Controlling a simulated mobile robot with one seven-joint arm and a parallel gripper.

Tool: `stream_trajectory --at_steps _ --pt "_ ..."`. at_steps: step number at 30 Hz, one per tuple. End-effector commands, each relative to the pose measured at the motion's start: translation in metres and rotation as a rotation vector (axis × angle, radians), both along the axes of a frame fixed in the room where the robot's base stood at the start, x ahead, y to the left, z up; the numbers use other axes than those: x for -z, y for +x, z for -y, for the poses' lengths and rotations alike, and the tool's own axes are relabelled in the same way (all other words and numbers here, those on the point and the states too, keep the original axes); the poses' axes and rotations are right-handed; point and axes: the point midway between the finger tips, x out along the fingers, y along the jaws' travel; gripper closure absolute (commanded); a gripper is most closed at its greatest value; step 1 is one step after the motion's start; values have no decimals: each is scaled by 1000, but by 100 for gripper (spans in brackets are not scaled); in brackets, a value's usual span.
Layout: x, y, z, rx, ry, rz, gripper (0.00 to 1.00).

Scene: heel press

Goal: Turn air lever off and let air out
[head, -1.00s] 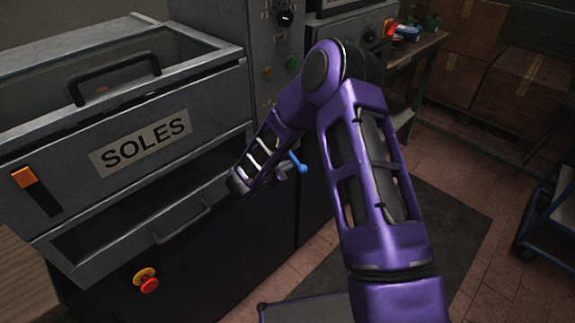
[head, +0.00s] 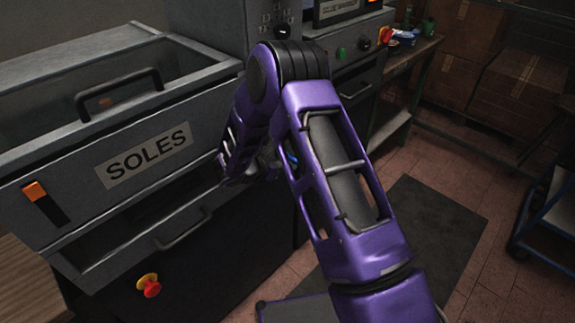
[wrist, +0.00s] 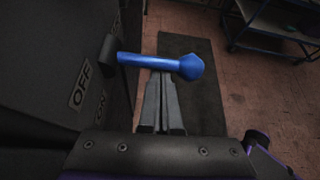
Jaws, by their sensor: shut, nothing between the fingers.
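The blue air lever (wrist: 150,63) sticks out to the right from its dark mount (wrist: 108,55) on the side of the machine in the wrist view. An OFF label (wrist: 82,85) is on the panel left of it, with another label partly visible below. My gripper (wrist: 162,78) is shut and empty, its fingertips at the near side of the lever; I cannot tell whether they touch it. In the head view only a small bit of the blue lever (head: 291,160) shows, mostly hidden behind my arm.
The SOLES machine (head: 60,165) with drawer handles fills the left. A red and yellow knob (head: 149,285) is low on its front. A wooden tabletop (head: 25,285) is at lower left. A dark mat (head: 425,225) lies on the tiled floor, with a blue cart (head: 550,215) at right.

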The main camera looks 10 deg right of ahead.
Motion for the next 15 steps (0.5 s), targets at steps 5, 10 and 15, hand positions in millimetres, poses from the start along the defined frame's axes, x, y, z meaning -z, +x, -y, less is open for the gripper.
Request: stream_trajectory --at_steps 5,10,15 --pt "-13 1 0 -1 -65 -81 100" --pt "-21 2 -1 -2 -63 -80 100" --pt "-27 3 -2 -1 -62 -79 100"
